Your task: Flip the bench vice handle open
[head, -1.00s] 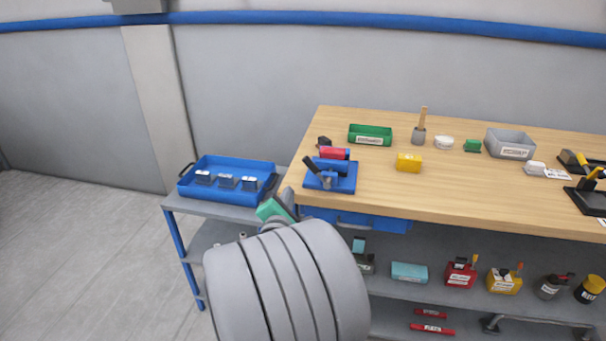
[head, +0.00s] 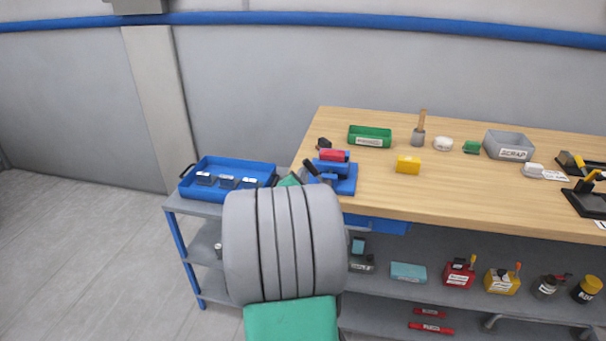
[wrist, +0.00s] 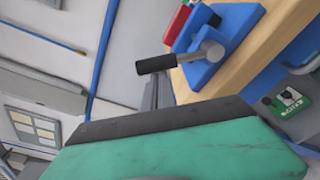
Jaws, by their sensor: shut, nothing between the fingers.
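The bench vice (head: 343,184) is blue and sits at the left front corner of the wooden workbench, with a red part (head: 333,155) at its back. Its handle (head: 310,167) has a black grip and sticks out to the left. In the wrist view the black grip (wrist: 155,64) sits on a metal lever ending in a round grey pivot (wrist: 211,50). My gripper's grey fingers (wrist: 156,92) are close together and empty, just below the grip in that view; I cannot tell if they touch it. In the head view my arm hides most of the gripper.
A blue tray (head: 226,168) with several small blocks stands on the lower side table at left. A green bin (head: 370,136), a yellow block (head: 408,165) and a grey scrap bin (head: 510,146) stand on the workbench (head: 460,190). The bench middle is mostly clear.

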